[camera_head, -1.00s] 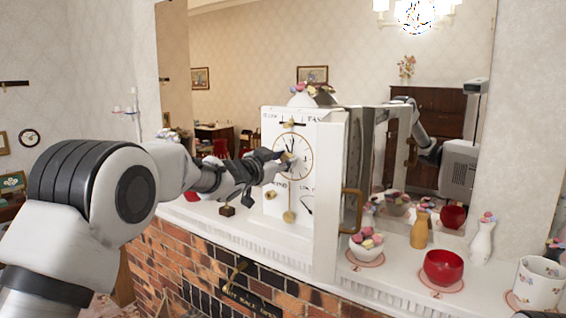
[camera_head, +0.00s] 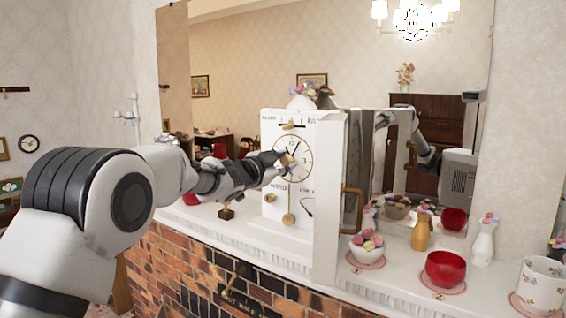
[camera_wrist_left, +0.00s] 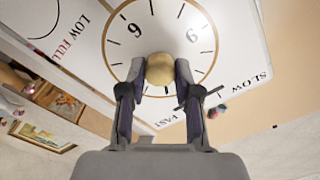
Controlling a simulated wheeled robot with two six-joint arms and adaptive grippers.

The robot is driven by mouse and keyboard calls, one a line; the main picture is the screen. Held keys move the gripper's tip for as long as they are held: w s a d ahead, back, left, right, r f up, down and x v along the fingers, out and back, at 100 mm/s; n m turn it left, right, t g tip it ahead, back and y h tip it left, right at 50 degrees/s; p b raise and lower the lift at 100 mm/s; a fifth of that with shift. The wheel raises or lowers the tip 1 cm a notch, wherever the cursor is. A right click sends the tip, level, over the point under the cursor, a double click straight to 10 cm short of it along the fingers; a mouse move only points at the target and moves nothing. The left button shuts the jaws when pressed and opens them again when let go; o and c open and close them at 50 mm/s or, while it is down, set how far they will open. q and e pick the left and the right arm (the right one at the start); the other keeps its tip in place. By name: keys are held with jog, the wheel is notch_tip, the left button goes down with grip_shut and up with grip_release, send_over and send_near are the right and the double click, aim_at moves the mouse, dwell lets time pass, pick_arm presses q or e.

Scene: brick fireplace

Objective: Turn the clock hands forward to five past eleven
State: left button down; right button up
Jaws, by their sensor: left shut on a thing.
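The white clock (camera_head: 277,207) stands on the mantel. Its round dial (camera_head: 308,160) has a gold rim and is partly covered by my left gripper (camera_head: 284,161). Of the dark hands, one shows pointing up and slightly right, a little past twelve; the other is hard to make out. In the left wrist view, my left gripper (camera_wrist_left: 160,78) is shut on a round brass knob (camera_wrist_left: 160,68) in front of the dial (camera_wrist_left: 125,15), a fingertip on each side. A dark hand tip (camera_wrist_left: 186,98) shows beside the right finger. My right gripper is not in view.
A pendulum bob (camera_head: 289,219) hangs below the dial. A brass handle (camera_head: 351,208) sits right of the clock front. A mirror (camera_head: 350,50) backs the mantel.

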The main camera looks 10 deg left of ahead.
pick_arm(q)
jog(key=c, duration=0.8)
grip_release()
jog(key=shift+f, duration=0.1)
jog(key=shift+w, duration=0.25)
jog(key=v, duration=1.2)
jog(key=shift+w+f, duration=0.1)
jog(key=shift+f, duration=0.1)
